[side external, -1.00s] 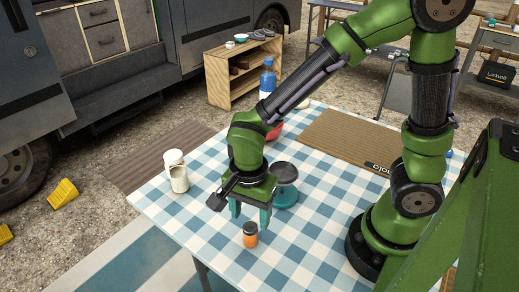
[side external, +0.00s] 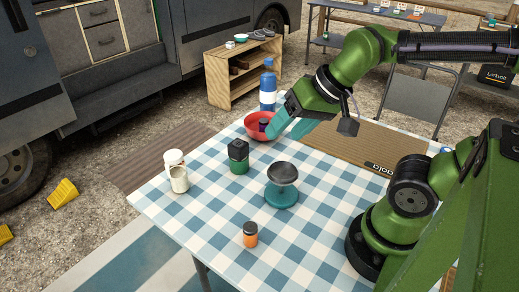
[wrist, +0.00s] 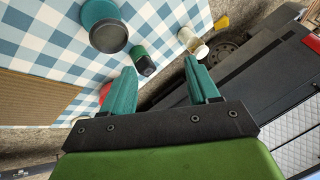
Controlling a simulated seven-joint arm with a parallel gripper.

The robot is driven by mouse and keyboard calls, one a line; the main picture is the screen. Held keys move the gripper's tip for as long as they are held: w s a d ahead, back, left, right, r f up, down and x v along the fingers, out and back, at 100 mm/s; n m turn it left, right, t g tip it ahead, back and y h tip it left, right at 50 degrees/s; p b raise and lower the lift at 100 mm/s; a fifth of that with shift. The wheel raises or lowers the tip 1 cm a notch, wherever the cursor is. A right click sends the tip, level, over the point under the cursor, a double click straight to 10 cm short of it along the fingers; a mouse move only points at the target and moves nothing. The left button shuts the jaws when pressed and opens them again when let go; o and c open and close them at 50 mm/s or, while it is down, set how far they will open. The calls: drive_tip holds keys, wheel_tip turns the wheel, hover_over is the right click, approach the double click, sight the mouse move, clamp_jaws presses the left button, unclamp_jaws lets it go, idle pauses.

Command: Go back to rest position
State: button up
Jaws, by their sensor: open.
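My gripper (side external: 284,124) is raised above the far part of the checked table (side external: 215,225). Its teal fingers are apart with nothing between them, as the wrist view (wrist: 160,66) also shows. In the side view the fingers partly overlap a red bowl (side external: 254,133), which has a dark item in it. Whether they touch the bowl is unclear. My upper arm is lifted and bent back to the right.
An orange jar (side external: 250,238), a teal-based item with a dark top (side external: 281,198), a black-lidded green jar (side external: 239,164), a white container (side external: 178,178) and a blue-and-white bottle (side external: 267,90) stand on the table. A brown mat (side external: 345,150) lies right. The near right cloth is clear.

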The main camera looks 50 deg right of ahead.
drive_tip(key=shift+s+d+r+n+t, duration=0.3)
drive_tip(key=shift+d+r+n+t, duration=0.2)
drive_tip(key=shift+n, duration=0.2)
idle(0.9)
